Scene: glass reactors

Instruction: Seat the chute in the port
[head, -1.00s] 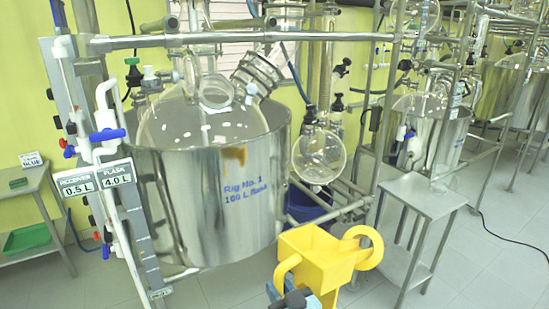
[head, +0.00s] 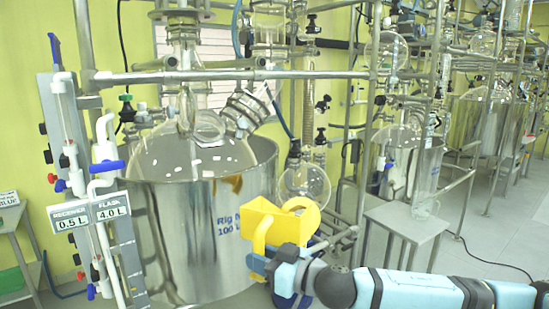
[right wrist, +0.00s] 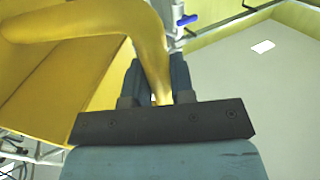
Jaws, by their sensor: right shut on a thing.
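My right gripper (head: 258,262) is shut on the handle and holds the chute up in front of the steel vessel. In the right wrist view, the yellow handle (right wrist: 150,50) runs down between the two fingers (right wrist: 156,95). The slanted, ribbed glass neck (head: 247,110), which looks like the port, rises from the right of the big flask (head: 190,158). The chute is apart from it, lower and to its right. My left gripper is not in view.
The steel vessel (head: 190,235) stands behind the chute. A horizontal steel rail (head: 240,75) crosses above the flask. A round glass bulb (head: 304,185) hangs behind the chute. A small steel table (head: 408,218) stands right; labelled tubing (head: 92,213) is at left.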

